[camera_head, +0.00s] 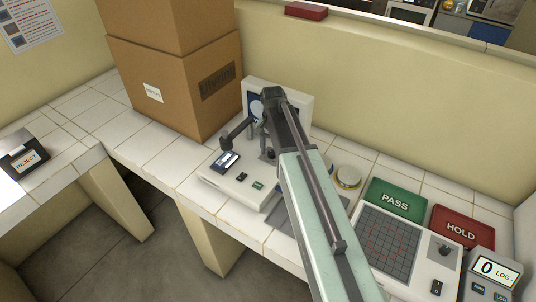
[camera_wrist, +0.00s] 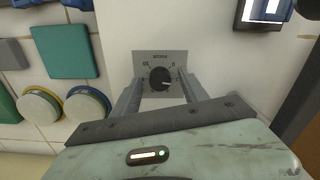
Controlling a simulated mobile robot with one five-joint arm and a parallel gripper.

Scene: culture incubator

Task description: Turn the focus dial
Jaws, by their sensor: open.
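The dial is a round black knob (camera_wrist: 160,78) with a light pointer mark, on a grey plate (camera_wrist: 145,62) with small numbers around it, in the wrist view. The plate sits on a white surface. My gripper (camera_wrist: 160,84) is open, with one finger on each side of the knob; I cannot tell whether they touch it. In the head view, my gripper (camera_head: 262,132) is over the white instrument (camera_head: 240,187), which has a small screen (camera_head: 225,161) and a tall back panel. My arm hides part of this instrument, and the dial is not clear there.
Cardboard boxes (camera_head: 175,85) stand left of the instrument, close to my gripper. On the right are round dishes (camera_head: 347,178), a green PASS pad (camera_head: 396,199), a red HOLD pad (camera_head: 460,227) and a gridded plate (camera_head: 386,243).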

